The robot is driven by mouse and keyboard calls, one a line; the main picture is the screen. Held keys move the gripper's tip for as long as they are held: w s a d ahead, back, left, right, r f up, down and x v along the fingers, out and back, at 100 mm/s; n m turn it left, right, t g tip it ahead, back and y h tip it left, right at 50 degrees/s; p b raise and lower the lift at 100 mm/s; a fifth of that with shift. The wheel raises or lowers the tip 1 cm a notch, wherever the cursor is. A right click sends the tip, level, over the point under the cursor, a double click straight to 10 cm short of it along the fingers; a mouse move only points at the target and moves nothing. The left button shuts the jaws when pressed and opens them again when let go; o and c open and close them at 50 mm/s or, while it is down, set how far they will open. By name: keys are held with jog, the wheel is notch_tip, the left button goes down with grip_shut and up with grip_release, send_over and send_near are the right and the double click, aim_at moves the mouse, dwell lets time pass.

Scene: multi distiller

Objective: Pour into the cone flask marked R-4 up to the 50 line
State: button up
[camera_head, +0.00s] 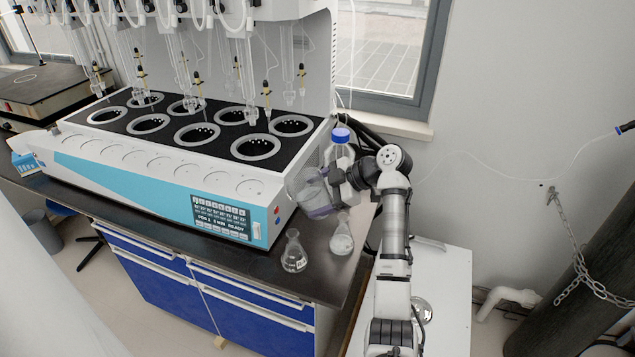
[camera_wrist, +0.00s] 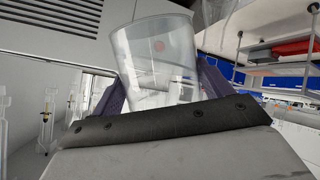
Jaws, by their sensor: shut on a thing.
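My gripper (camera_head: 325,198) is shut on a clear beaker (camera_head: 303,187) and holds it above the bench's front right corner. The beaker looks tilted to the left in the head view. Two clear cone flasks stand upright on the dark bench below. The left flask (camera_head: 294,254) has a small label too small to read. The right flask (camera_head: 341,240) stands just below my gripper. I cannot tell which is R-4.
A large distiller (camera_head: 160,185) with several round heating wells fills the bench (camera_head: 240,255) to the left. A blue-capped bottle (camera_head: 340,147) stands behind my gripper. The bench's front and right edges are close to the flasks. Blue drawers (camera_head: 165,292) lie below.

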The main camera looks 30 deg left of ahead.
jog(key=shift+a+f, duration=0.1)
jog(key=shift+f, duration=0.55)
jog(key=shift+f+t, duration=0.3)
jog(key=shift+f, duration=0.2)
jog(key=shift+f+n+t+b, duration=0.5)
jog(key=shift+f+b, duration=0.05)
jog(key=shift+b, duration=0.1)
jog(key=f+t+b, duration=0.1)
jog(key=b, duration=0.1)
jog(key=n+t+b, duration=0.1)
jog(key=b, duration=0.1)
jog(key=shift+w+f, duration=0.25)
jog(key=shift+f, duration=0.15)
jog(key=shift+r+p, duration=0.35)
jog(key=shift+n+b, duration=0.3)
jog(key=shift+b, duration=0.2)
jog(key=shift+s+r+t+b, duration=0.1)
jog(key=shift+r+t+b, duration=0.2)
jog(key=shift+t+b, duration=0.15)
jog(key=shift+r+t, duration=0.2)
jog(key=shift+t, duration=0.05)
